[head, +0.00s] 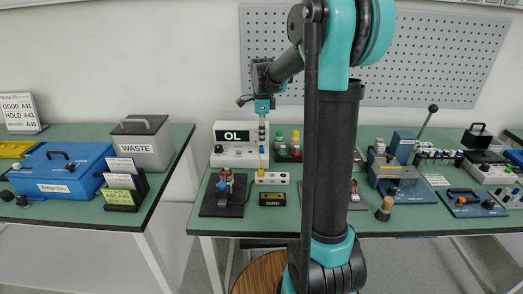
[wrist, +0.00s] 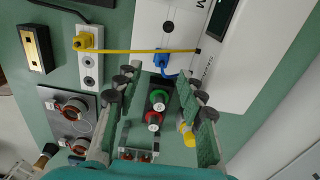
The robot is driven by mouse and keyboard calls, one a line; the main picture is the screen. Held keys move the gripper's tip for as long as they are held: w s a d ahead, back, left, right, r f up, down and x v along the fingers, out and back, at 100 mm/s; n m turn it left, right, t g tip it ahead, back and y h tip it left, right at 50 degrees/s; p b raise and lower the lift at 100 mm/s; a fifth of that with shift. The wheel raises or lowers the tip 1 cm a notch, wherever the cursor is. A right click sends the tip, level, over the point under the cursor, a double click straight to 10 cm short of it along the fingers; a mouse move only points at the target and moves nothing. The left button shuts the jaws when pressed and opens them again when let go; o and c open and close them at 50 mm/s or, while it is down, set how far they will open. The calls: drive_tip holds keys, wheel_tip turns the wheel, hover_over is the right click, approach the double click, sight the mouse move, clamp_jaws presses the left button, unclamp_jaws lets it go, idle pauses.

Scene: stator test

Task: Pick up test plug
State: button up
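The likely test plug is a yellow plug (wrist: 84,41) seated in a white socket strip (wrist: 91,70) in the wrist view. A yellow cable runs from it to the meter. In the head view the white strip (head: 272,178) lies in front of the meter with the yellow plug (head: 261,172) at its left end. A blue plug (wrist: 164,64) sits in the meter's face. My gripper (wrist: 158,88) is open and empty in the wrist view, its fingers apart above the bench. In the head view my gripper (head: 263,130) hangs in front of the meter.
The meter (head: 229,157) reads OL. Bottles with red, green and yellow parts (wrist: 156,108) stand beside it. A black ZERO block (head: 272,199) lies in front of the strip. A stator on a dark plate (head: 223,192) is at the left. My arm hides the bench's middle.

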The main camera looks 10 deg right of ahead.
sight(261, 151)
wheel_tip(261, 151, down, 5)
drive_tip(key=shift+w+a, duration=0.1)
drive_tip(key=shift+a, duration=0.05)
drive_tip(key=shift+c, duration=0.2)
clamp_jaws()
